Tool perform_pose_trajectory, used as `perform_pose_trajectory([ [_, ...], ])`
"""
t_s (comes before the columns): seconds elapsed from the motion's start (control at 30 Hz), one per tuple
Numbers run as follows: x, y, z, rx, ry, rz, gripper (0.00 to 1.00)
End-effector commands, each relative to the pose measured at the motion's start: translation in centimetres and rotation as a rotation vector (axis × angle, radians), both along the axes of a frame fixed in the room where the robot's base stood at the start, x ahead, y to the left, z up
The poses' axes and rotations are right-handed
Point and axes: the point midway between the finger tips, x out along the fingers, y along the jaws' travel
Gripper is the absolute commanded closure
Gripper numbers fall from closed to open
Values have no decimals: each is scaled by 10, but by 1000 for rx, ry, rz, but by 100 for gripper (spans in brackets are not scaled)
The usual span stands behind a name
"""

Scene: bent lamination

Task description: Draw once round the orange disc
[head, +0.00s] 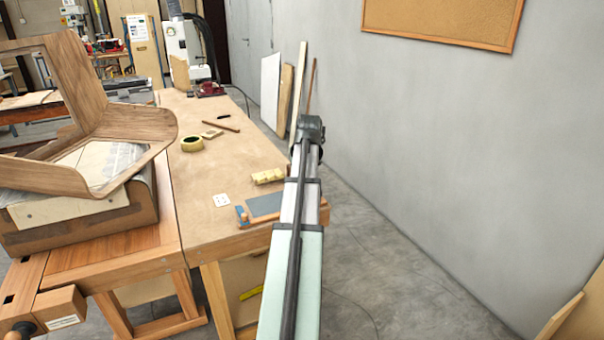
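I cannot make out an orange disc anywhere in the head view. A short black pen-like stick (223,104) lies toward the far end of the plywood-topped bench (225,158). A thin brown stick (221,127) lies nearer, beside a small wooden block (212,133). My arm reaches up from the bottom edge, right of the bench, and ends in a dark joint. No gripper fingers show, so I cannot see whether they hold anything.
On the bench are a yellow tape roll (191,144), a white dotted card (221,199), a pale wood block (267,176) and a blue-grey plate (264,205). A bent wooden shell (135,135) stands at left. A grey wall (430,120) bounds the right.

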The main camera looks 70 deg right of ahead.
Motion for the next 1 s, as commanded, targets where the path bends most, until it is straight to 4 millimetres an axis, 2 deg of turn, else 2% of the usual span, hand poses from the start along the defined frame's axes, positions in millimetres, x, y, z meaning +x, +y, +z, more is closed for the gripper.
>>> perform_pose_trajectory([
  [1.0,-4,-10,0,0,1,0,96],
])
